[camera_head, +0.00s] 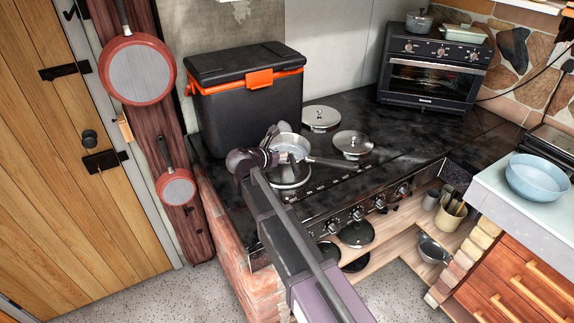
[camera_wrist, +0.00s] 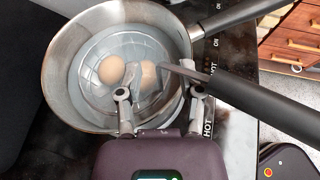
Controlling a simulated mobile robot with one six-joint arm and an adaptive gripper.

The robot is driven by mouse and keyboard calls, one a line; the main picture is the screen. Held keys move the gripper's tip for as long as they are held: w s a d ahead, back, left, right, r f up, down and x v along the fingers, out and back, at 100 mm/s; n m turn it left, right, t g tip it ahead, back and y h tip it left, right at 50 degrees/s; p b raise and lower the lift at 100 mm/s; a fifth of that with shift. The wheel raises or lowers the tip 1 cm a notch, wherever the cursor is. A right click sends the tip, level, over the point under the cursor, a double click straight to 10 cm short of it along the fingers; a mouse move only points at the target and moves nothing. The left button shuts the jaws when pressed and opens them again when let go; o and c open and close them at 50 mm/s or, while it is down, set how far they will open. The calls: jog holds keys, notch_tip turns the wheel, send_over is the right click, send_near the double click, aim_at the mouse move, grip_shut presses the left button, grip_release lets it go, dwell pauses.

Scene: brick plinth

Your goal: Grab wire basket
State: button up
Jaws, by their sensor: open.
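The wire basket (camera_wrist: 92,86) sits inside a metal saucepan (camera_wrist: 62,62) in the wrist view and holds two brown eggs (camera_wrist: 112,69). A long black handle (camera_wrist: 265,104), seemingly the basket's, reaches out over the pan's rim to the right. My gripper (camera_wrist: 160,95) is open, its two fingers apart over the near side of the pan, with the handle's metal end close to the right finger. Contact cannot be told. In the head view the saucepan (camera_head: 294,141) stands on the stove, partly hidden by my gripper (camera_head: 283,147).
A black cooler box (camera_head: 245,112) with an orange latch stands behind the pan. A small oven (camera_head: 428,75) is farther back. Stove knobs (camera_head: 358,213) line the front edge.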

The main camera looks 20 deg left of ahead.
jog(key=shift+w+d+f, duration=0.25)
jog(key=shift+w, duration=0.3)
jog(key=shift+c, duration=0.2)
grip_shut()
